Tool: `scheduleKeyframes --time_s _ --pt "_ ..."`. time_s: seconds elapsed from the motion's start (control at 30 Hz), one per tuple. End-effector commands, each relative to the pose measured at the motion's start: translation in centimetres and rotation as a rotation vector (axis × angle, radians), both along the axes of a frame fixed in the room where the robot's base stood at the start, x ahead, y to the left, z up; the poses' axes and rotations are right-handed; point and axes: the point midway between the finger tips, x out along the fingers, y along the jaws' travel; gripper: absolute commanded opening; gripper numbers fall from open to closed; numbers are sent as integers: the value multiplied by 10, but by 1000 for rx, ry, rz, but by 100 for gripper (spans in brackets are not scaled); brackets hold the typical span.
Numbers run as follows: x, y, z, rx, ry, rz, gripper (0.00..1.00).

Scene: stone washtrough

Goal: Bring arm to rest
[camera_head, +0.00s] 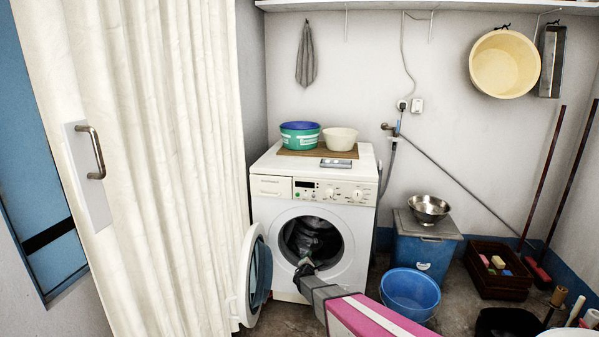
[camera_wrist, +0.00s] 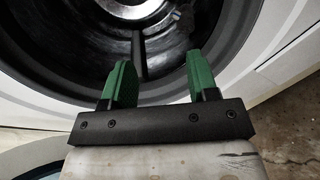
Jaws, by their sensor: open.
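My gripper (camera_head: 304,268) is at the lower part of the open drum mouth of the white washing machine (camera_head: 352,222) in the head view. In the wrist view my gripper (camera_wrist: 156,82) shows two green fingers spread apart with nothing between them. The dark rubber rim and metal drum (camera_wrist: 150,40) of the machine are just beyond the fingertips. Dark grey cloth (camera_head: 312,237) seems to lie inside the drum. My arm reaches up to the machine from the bottom of the head view.
The machine's round door (camera_head: 252,275) hangs open at the left of the drum, near a cream curtain (camera_head: 150,160). A blue bucket (camera_head: 410,295) stands on the floor right of my arm. A blue bin (camera_head: 422,255) and a brown crate (camera_head: 497,285) stand farther right.

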Motion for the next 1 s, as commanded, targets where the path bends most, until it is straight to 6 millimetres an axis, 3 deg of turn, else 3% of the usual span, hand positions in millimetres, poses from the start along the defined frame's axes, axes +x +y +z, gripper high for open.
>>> scheduleKeyframes --time_s 0.27,0.47,0.7,0.83,1.0 --pt "-24 -41 30 135 -16 -154 54" --pt "-58 -85 56 293 -23 -336 54" --pt "-135 -150 91 596 -5 -683 54" --pt "-183 -172 102 770 28 -874 54" --pt "-247 -183 115 998 103 -1109 54"
